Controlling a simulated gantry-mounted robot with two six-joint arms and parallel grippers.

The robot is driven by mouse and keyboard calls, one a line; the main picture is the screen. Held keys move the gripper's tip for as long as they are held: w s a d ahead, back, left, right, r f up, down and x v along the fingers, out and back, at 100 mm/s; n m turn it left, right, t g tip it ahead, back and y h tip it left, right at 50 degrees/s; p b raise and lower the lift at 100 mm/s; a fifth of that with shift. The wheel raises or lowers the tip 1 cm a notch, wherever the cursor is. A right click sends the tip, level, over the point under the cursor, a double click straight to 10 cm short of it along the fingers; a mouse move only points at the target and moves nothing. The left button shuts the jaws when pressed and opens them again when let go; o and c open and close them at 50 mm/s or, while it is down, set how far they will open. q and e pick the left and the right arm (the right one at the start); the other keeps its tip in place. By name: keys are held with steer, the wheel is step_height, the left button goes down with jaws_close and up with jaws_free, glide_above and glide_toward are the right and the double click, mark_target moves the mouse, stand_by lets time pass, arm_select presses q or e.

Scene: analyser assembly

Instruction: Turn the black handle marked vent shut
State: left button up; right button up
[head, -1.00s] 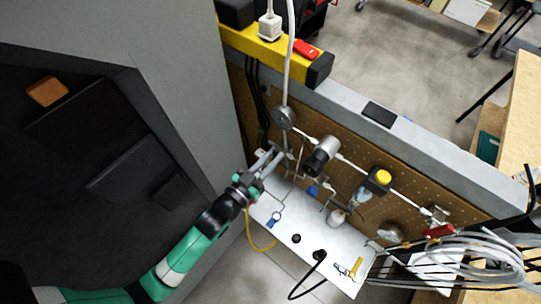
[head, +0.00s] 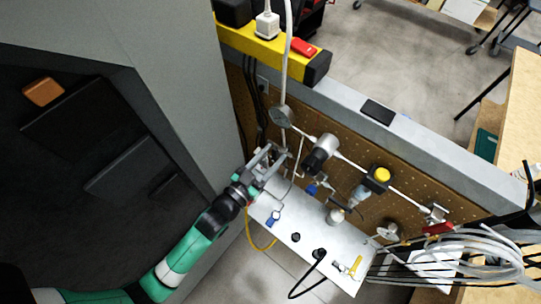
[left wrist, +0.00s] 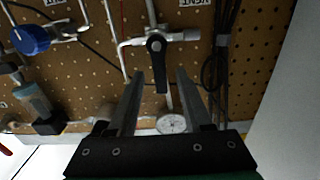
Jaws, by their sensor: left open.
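In the left wrist view the black handle (left wrist: 157,67) sits on a silver valve in a metal pipe on the pegboard. A white label reading VENT (left wrist: 194,3) is at the top edge beside it, upside down. The handle's long arm points down in the picture, roughly square to the pipe. My left gripper (left wrist: 160,76) is open, its fingertips on either side of the handle in the picture. I cannot tell whether they reach its depth. In the head view my left gripper (head: 279,156) is at the panel's left end and the handle is not clearly visible. My right gripper is not in view.
A round gauge (left wrist: 171,123) lies close below the handle in the left wrist view. A blue handle (left wrist: 30,38) is on the left, and dark cables (left wrist: 222,50) hang on the right. In the head view a white shelf (head: 318,232) runs below the pegboard, with coiled tubing (head: 470,258) at right.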

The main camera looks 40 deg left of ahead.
arm_select(q)
steer(key=s+d+b, duration=0.1)
steer(key=s+b, duration=0.2)
steer(key=s, duration=0.8)
steer(key=shift+s+d, duration=0.2)
steer(key=shift+s, duration=0.05)
steer(key=shift+r, duration=0.1)
